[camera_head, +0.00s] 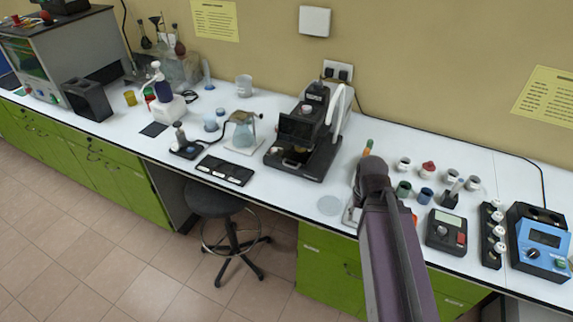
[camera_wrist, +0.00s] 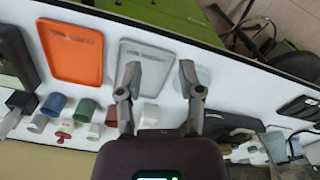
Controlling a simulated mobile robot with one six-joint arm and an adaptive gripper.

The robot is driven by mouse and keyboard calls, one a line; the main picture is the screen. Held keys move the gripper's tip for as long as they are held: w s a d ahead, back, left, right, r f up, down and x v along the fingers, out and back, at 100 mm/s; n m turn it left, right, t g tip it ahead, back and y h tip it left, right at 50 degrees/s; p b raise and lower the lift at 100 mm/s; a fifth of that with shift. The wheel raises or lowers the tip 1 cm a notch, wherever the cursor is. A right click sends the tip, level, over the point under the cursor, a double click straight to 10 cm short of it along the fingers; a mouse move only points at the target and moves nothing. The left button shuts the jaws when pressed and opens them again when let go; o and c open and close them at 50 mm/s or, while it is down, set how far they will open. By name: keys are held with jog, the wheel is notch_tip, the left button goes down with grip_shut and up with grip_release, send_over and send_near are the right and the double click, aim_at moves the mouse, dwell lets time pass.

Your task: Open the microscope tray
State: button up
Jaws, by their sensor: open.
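A black microscope-like device (camera_head: 305,130) stands on the white bench near the wall in the head view, with a flat base at its front. I cannot clearly tell a separate microscope tray or whether it is open. A dark part of what may be the same device shows at the lower right in the wrist view (camera_wrist: 232,128). My gripper (camera_wrist: 158,75) is open and empty, its two fingers apart above a grey labelled tray (camera_wrist: 145,55) on the bench. In the head view my arm hides the fingers; it is to the right of the device, apart from it.
An orange labelled tray (camera_wrist: 75,50) lies beside the grey one. Several small cups (camera_head: 404,188), a meter (camera_head: 446,230) and a blue instrument (camera_head: 540,240) stand right. A flask (camera_head: 243,132) and black slab (camera_head: 224,170) are left of the device. A stool (camera_head: 215,200) stands in front.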

jog(key=shift+d, duration=0.45)
